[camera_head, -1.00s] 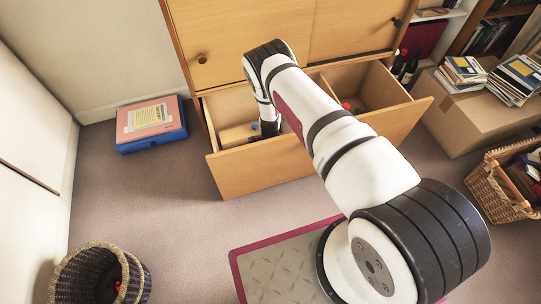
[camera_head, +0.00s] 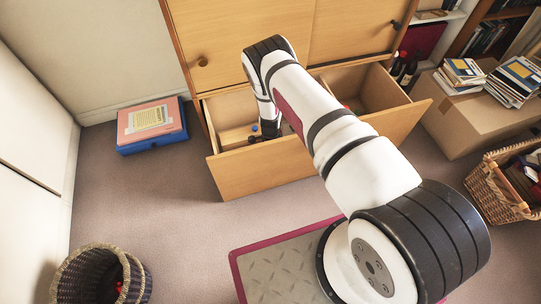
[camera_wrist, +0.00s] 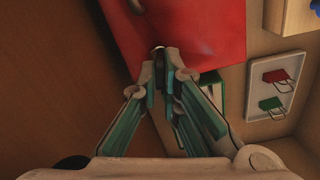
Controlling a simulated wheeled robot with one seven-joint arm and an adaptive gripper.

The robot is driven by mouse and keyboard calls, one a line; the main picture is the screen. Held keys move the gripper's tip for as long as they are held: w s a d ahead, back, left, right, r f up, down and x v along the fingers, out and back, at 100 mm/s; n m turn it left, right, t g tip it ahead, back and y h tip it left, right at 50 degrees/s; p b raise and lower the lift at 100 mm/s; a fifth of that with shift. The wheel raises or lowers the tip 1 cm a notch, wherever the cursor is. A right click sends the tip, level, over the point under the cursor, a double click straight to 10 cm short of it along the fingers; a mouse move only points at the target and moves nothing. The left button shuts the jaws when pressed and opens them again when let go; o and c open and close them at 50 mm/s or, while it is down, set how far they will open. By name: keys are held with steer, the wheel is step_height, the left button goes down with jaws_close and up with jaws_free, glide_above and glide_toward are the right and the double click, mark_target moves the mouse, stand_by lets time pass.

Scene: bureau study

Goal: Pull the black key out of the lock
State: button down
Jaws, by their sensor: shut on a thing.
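My gripper (camera_wrist: 163,78) points down into the open drawer (camera_head: 265,178). In the wrist view its fingers are nearly closed on a small dark piece (camera_wrist: 160,58), which appears to be the black key. The fingers hide most of it. A broad red surface (camera_wrist: 215,35) lies just beyond the fingertips. I cannot make out the lock, or whether the key is still inside it. In the head view my arm covers part of the drawer and the fingertips are too small to read.
A white tray (camera_wrist: 255,78) holding a red padlock (camera_wrist: 279,77) and a green padlock (camera_wrist: 272,107) is right of my fingers. The drawer walls are close around. A pink and blue box (camera_head: 150,122), a carton (camera_head: 470,118) and baskets (camera_head: 62,275) stand on the floor.

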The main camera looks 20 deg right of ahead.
steer(key=shift+r+p, duration=0.9)
steer(key=shift+r, duration=1.2)
